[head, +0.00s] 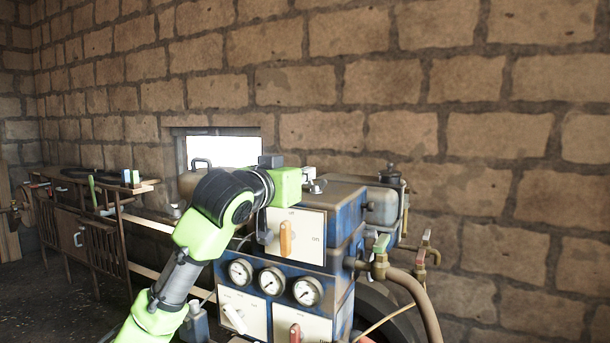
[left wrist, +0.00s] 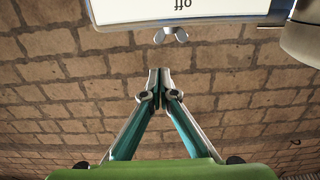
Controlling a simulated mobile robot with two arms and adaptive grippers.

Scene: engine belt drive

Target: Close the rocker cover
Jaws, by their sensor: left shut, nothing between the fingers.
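The blue engine unit (head: 342,232) stands right of centre in the head view, with a white off/on panel (head: 312,246) and an orange lever on its front. I cannot tell for sure which part is the rocker cover. A wing nut (head: 317,187) sits at the unit's top edge. My left gripper (head: 309,173) is just above that edge, close to the wing nut. In the left wrist view my left gripper (left wrist: 158,82) has its fingertips together and empty. The wing nut (left wrist: 171,35) and panel (left wrist: 185,10) appear beyond the tips, apart from them. My right gripper is out of view.
A grey tank (head: 382,206) stands behind the unit at right. Valves (head: 381,258) and a thick brown hose (head: 421,300) stick out on the right side. Gauges (head: 272,281) line the front. A brick wall (head: 500,120) closes the back; a wooden bench (head: 75,205) stands left.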

